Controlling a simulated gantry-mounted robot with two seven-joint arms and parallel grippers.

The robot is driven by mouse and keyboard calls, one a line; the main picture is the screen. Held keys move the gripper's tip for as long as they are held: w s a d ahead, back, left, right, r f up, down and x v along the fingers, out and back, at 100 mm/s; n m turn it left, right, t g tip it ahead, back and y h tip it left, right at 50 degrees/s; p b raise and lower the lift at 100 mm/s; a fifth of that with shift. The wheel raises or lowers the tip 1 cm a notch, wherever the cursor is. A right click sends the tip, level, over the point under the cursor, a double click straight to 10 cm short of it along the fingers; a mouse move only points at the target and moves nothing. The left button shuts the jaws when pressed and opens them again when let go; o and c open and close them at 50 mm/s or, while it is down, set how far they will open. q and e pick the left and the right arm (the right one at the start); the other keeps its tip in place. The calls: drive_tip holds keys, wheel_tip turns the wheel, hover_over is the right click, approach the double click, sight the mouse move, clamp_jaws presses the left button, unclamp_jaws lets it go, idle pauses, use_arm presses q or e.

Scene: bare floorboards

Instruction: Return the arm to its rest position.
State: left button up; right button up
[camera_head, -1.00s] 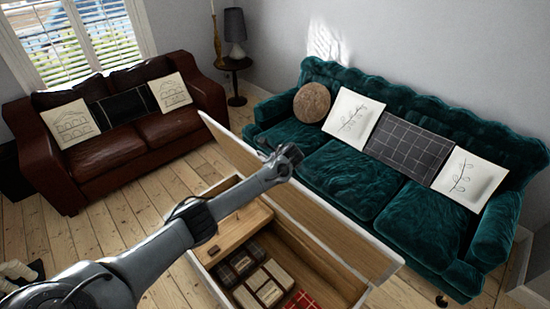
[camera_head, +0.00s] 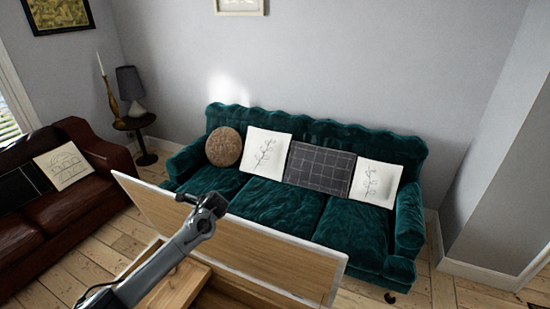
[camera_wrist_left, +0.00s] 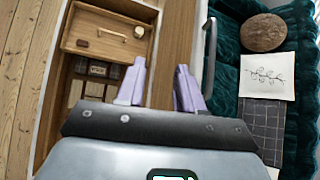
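My left arm comes in from the lower left of the head view. Its gripper (camera_head: 207,201) appears in front of the raised wooden lid (camera_head: 270,256) of a white-edged chest. In the left wrist view the two pale purple fingers of this gripper (camera_wrist_left: 160,78) are apart, with nothing between them. Below them are the chest's inside and the lid, which has a metal handle (camera_wrist_left: 210,55). My right arm and gripper are not in view.
A wooden tray with a handle (camera_wrist_left: 97,40) sits in the chest, beside several patterned items. A green sofa (camera_head: 270,203) with cushions stands behind the chest. A brown leather sofa (camera_head: 55,215) and a small lamp table (camera_head: 135,122) are to the left.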

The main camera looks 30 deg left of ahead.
use_arm(q)
drive_tip(key=s+d+f+m+g+h+p, duration=0.1)
drive_tip(key=s+d+f+p, duration=0.15)
drive_tip(key=s+f, duration=0.35)
drive_tip(key=s+d+f+m+g+p, duration=0.1)
drive_tip(key=s+d+f, duration=0.3)
drive_tip(key=f, duration=0.4)
drive_tip(key=s+d+f+h+p, duration=0.2)
drive_tip(key=s+d+f, duration=0.2)
drive_tip(key=s+d, duration=0.5)
drive_tip(key=s+d+f+h+p, duration=0.2)
drive_tip(key=s+d+f, duration=0.1)
drive_tip(key=s+d, duration=0.5)
drive_tip(key=s+d+r+n+h+p, duration=0.3)
drive_tip(key=s+d+r+n+p, duration=0.1)
drive_tip(key=s+d+r, duration=0.55)
wheel_tip(320, 180, up, 15)
drive_tip(key=w+d+n+t+h, duration=0.1)
drive_tip(key=d+n+t, duration=0.1)
drive_tip(key=n, duration=0.9)
drive_tip(key=shift+w+d+f+n+t, duration=0.15)
drive_tip(key=shift+w+d+n+t, duration=0.25)
drive_tip(key=shift+t, duration=0.5)
